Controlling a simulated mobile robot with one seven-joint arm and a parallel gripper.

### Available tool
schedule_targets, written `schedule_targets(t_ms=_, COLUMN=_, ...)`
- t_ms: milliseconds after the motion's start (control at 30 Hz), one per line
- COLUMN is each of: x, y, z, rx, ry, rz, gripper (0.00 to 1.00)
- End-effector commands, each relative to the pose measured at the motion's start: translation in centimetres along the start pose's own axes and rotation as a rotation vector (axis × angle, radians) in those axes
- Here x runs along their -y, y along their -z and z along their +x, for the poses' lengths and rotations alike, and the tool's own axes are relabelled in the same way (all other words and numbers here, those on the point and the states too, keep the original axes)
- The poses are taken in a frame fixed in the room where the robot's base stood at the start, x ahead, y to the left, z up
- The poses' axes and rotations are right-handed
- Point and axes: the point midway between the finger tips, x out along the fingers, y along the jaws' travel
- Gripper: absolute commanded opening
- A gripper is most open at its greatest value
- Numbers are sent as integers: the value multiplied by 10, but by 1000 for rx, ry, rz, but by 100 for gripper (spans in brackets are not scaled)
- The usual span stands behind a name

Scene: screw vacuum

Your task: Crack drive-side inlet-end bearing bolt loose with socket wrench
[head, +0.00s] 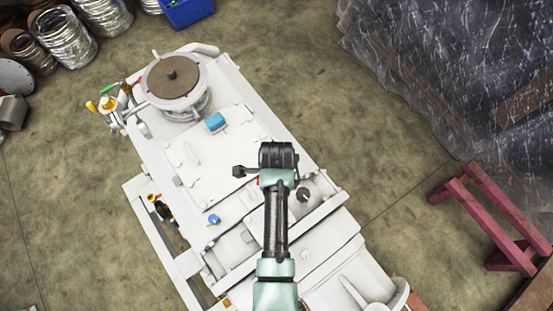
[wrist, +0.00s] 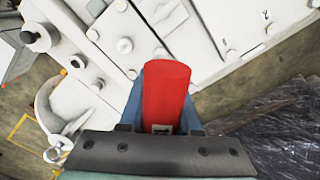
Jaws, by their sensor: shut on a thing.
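In the wrist view, a red handle (wrist: 166,92), which looks like the socket wrench's grip, sits between the blue fingers of my gripper (wrist: 165,126). My gripper is shut on it. The wrench's socket end is not visible. Beyond it is the pale vacuum pump body (wrist: 190,28) with several bolt heads, one of them a round bolt head (wrist: 124,46) up and left of the handle. I cannot tell which is the drive-side inlet-end bearing bolt, or whether the wrench touches a bolt. In the head view my arm covers the gripper over the pump (head: 225,150).
Floor (head: 60,200) is clear at left.

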Motion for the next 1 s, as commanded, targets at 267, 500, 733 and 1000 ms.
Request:
schedule_targets(t_ms=267, x=0, y=0, z=0, rx=1, ry=1, rz=26, gripper=0)
schedule_targets(t_ms=500, x=0, y=0, z=-1, rx=0, ry=1, rz=27, gripper=0)
schedule_targets(t_ms=733, x=0, y=-1, z=10, rx=0, ry=1, rz=29, gripper=0)
schedule_targets(t_ms=1000, x=0, y=-1, z=31, rx=0, ry=1, rz=28, gripper=0)
